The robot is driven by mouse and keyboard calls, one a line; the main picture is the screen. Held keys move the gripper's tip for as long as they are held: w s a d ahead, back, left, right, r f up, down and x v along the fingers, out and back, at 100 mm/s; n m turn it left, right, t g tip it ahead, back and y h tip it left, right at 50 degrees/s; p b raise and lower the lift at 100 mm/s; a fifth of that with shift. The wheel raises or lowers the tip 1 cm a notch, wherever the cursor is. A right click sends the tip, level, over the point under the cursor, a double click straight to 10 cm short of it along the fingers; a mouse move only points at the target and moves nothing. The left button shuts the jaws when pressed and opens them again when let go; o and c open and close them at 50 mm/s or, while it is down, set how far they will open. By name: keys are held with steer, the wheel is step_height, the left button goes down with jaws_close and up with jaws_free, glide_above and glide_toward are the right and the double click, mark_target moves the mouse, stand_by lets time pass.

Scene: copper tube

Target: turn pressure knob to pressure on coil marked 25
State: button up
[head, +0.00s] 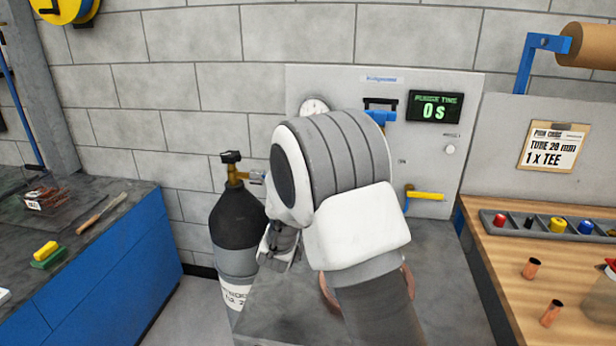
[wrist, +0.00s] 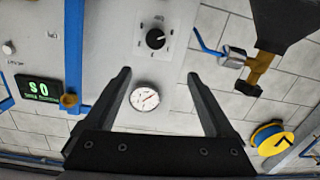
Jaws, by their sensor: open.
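The black pressure knob (wrist: 156,39) shows in the wrist view on a pale dial plate with small marks around it, too small to read. A round white gauge (wrist: 144,96) with a red needle sits beside it on the grey panel. In the head view the gauge (head: 314,105) shows above my arm, while the knob is hidden behind the arm. My gripper (wrist: 158,73) is open and empty, its fingertips apart and pointing toward the panel, with the knob beyond them. A copper coil (head: 409,281) on the grey bench is mostly hidden by my arm; its mark is not visible.
A dark gas cylinder (head: 235,225) with a brass valve stands left of my arm. A wooden bench (head: 540,262) with copper pieces stands right, a blue bench (head: 110,270) left.

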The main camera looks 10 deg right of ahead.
steer(key=w+d+f, duration=0.1)
steer(key=w+d, duration=0.2)
steer(key=w, duration=0.5)
steer(key=w+d+f+h, duration=0.1)
steer(key=w+d, duration=0.2)
steer(key=w, duration=0.5)
steer(key=shift+w+t, duration=0.3)
steer(key=c, duration=1.4)
steer(key=shift+o, duration=0.2)
steer(key=shift+f, duration=0.1)
